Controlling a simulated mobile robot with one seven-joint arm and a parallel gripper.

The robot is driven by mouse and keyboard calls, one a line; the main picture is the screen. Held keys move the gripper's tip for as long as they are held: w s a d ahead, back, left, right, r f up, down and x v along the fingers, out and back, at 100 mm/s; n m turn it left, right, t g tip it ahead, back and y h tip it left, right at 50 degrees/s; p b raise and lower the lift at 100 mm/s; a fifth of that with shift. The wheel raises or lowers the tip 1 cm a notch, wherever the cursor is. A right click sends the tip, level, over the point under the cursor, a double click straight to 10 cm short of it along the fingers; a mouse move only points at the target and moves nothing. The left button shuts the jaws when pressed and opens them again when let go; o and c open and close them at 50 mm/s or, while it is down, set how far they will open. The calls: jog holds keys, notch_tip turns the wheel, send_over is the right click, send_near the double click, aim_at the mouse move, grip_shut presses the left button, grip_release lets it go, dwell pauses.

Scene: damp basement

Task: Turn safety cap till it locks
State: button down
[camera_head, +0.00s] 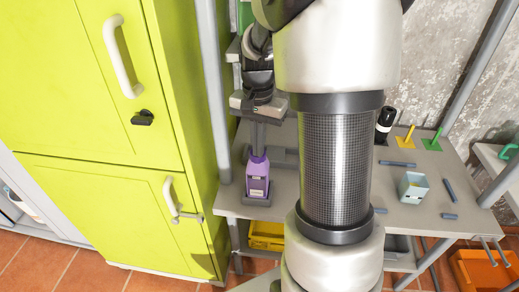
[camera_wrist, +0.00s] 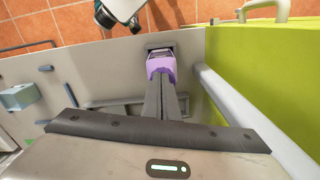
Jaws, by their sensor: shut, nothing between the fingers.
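A purple bottle (camera_head: 257,187) with a pale label stands upright on the grey bench near the green cabinet. Its purple body shows in the wrist view (camera_wrist: 160,60) just beyond my fingertips. My gripper (camera_head: 259,150) points down directly above the bottle. Its fingers are shut together with nothing between them. In the wrist view the closed fingers (camera_wrist: 160,88) run up to the bottle's top and cover it. The safety cap is hidden or too small to make out, and I cannot tell whether the fingertips touch it.
The green cabinet (camera_head: 100,140) with white handles is close on the left, beside a grey post (camera_head: 213,90). On the bench to the right are a light-blue box (camera_head: 412,188), a black bottle (camera_head: 384,125) and several small bars. A yellow bin (camera_head: 266,236) sits below.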

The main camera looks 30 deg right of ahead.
jog(key=shift+s+f, duration=0.1)
jog(key=shift+a+m+p, duration=0.15)
jog(key=shift+m+p, duration=0.25)
jog(key=shift+m, duration=1.1)
jog(key=shift+m, duration=0.3)
jog(key=shift+a+m+p, duration=0.1)
jog(key=shift+m+p, duration=0.45)
jog(key=shift+m, duration=0.65)
jog(key=shift+w+a+m, duration=0.1)
jog(key=shift+w+m, duration=0.1)
jog(key=shift+m, duration=0.1)
jog(key=shift+m+p, duration=0.3)
jog(key=shift+m, duration=0.1)
notch_tip(320, 180, up, 7)
jog(key=p, duration=0.5)
jog(key=shift+p, duration=0.4)
